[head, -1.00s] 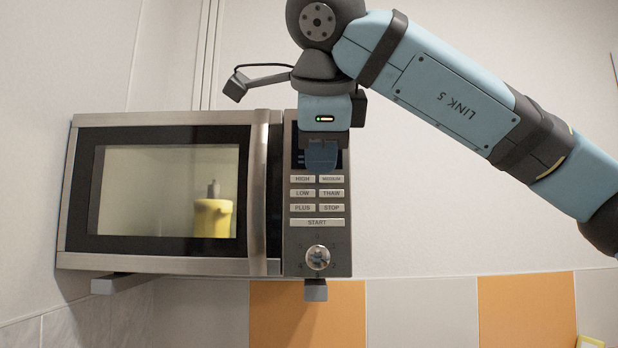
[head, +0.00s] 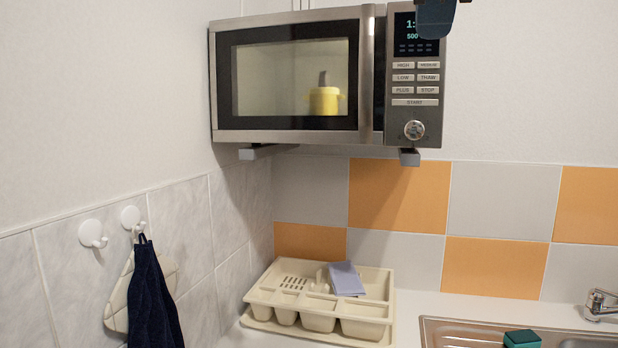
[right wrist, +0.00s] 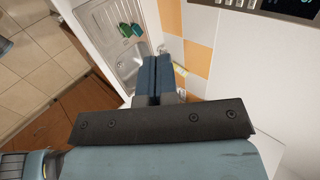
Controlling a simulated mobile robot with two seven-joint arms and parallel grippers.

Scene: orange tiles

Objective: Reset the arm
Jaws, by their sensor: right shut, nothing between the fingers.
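My right gripper (head: 436,18) shows only as its blue fingers at the top edge of the head view, in front of the microwave's display. In the right wrist view its two blue fingers (right wrist: 157,76) lie side by side, shut and empty. The microwave (head: 290,136) hangs on the wall with its door closed. A yellow pot (head: 324,101) shows through its window. The display is lit, partly hidden by my fingers. My left gripper is not in view.
Below the microwave, a cream dish rack (head: 262,298) with a bluish cloth (head: 346,279) stands on the counter. A steel sink (head: 435,330) with a green sponge (head: 521,338) is at right. A dark towel (head: 152,300) and a pot holder hang from wall hooks at left.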

